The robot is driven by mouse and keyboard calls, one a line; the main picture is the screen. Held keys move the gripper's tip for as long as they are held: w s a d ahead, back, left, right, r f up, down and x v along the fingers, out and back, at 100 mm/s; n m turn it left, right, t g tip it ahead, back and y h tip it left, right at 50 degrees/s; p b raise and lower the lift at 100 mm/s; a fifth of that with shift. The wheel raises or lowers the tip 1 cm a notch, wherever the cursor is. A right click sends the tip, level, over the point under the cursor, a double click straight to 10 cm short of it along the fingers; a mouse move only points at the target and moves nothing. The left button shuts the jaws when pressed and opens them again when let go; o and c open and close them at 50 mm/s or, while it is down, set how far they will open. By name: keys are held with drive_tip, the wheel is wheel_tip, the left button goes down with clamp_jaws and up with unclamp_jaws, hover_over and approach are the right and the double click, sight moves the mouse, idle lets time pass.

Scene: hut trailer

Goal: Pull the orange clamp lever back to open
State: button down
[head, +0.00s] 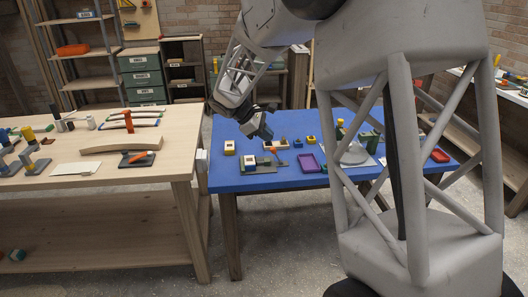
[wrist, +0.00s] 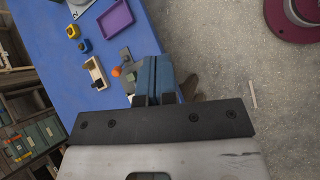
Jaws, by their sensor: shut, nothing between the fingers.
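An orange clamp lever (head: 273,149) shows on a grey toggle clamp (head: 262,164) near the left front of the blue table. In the wrist view its round orange end (wrist: 116,71) sits beside the grey clamp (wrist: 126,58), just left of my fingers. My gripper (head: 263,131) is above the clamp in the head view, pointing down, with no contact visible. In the wrist view my gripper's blue-grey fingers (wrist: 155,66) are together with nothing between them. They hide part of the clamp and the table edge.
A wooden bench (head: 85,185) at left holds another orange-handled piece (head: 138,157). My arm hides part of the table's right side.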

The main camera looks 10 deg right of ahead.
drive_tip(key=w+a+f+n+t+h, duration=0.1)
drive_tip(key=w+a+f+n+h, duration=0.1)
drive_tip(key=w+a+f, duration=0.3)
drive_tip(key=w+a+f+n+t+h, duration=0.1)
drive_tip(key=w+a+f+n, duration=0.3)
drive_tip(key=w+f, duration=0.6)
drive_tip(key=shift+w+a+f+n+h, duration=0.3)
drive_tip(key=shift+w+a+h, duration=0.1)
drive_tip(key=shift+w+a, duration=0.55)
drive_tip(key=shift+w+d, duration=0.1)
drive_tip(key=shift+d, duration=0.1)
drive_tip(key=x, duration=1)
drive_tip(key=shift+w+d+r, duration=0.1)
drive_tip(key=shift+d+r, duration=0.1)
drive_tip(key=shift+d, duration=0.3)
drive_tip(key=shift+w+d+r, duration=0.1)
drive_tip(key=shift+d+r, duration=0.1)
drive_tip(key=shift+d, duration=0.35)
drive_tip(key=shift+w+d+r, duration=0.1)
drive_tip(key=shift+d+r, duration=0.15)
drive_tip(key=shift+d, duration=0.5)
